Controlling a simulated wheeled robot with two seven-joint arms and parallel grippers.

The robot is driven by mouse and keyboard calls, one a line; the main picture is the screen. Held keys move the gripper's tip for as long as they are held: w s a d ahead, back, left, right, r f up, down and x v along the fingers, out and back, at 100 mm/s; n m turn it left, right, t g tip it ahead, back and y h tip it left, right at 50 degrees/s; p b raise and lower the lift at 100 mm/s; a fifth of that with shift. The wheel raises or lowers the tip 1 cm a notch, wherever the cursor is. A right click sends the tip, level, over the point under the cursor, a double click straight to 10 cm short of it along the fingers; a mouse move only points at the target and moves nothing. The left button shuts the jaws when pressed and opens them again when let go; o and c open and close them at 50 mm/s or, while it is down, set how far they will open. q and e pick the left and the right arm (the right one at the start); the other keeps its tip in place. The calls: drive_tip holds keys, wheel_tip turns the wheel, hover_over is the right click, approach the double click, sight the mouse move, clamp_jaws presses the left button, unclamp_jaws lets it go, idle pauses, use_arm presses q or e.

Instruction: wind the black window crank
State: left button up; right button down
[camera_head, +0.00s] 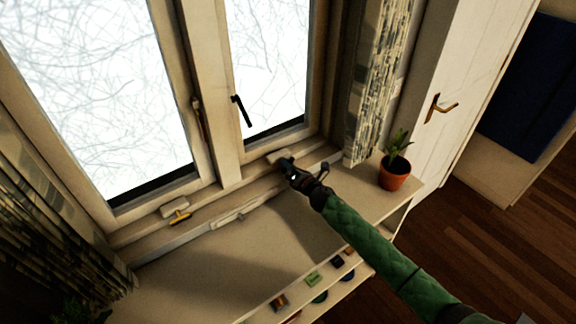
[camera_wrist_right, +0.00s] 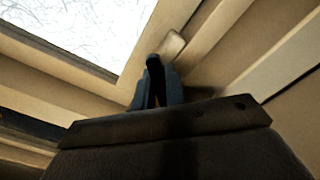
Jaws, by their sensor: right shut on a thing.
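The black window crank (camera_wrist_right: 153,66) shows in the right wrist view as a dark piece standing up between the fingers of my right gripper (camera_wrist_right: 156,92). Its pale base (camera_wrist_right: 173,45) sits on the window frame just beyond the fingertips. In the head view my right gripper (camera_head: 286,165) is at the bottom of the right window and is shut on the crank. The gripper hides most of the crank there, and the pale base (camera_head: 277,156) shows beside the fingers. My left gripper is not in view.
A yellow crank (camera_head: 179,214) is on the frame below the left window. A black handle (camera_head: 241,110) is on the right window. A potted plant (camera_head: 395,175) stands right of my arm on the sill shelf (camera_head: 190,262). A patterned curtain (camera_head: 374,90) hangs behind it.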

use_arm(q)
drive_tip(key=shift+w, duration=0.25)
use_arm(e)
drive_tip(key=shift+s+f+m, duration=0.1)
drive_tip(key=shift+f+m, duration=0.1)
drive_tip(key=shift+m, duration=0.1)
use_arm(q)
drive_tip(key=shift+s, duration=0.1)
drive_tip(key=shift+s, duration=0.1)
use_arm(e)
drive_tip(key=c, duration=1.4)
unclamp_jaws()
drive_tip(key=shift+r, duration=0.1)
drive_tip(key=shift+c, duration=0.2)
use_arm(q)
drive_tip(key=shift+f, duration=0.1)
use_arm(e)
drive_tip(key=shift+d, duration=0.1)
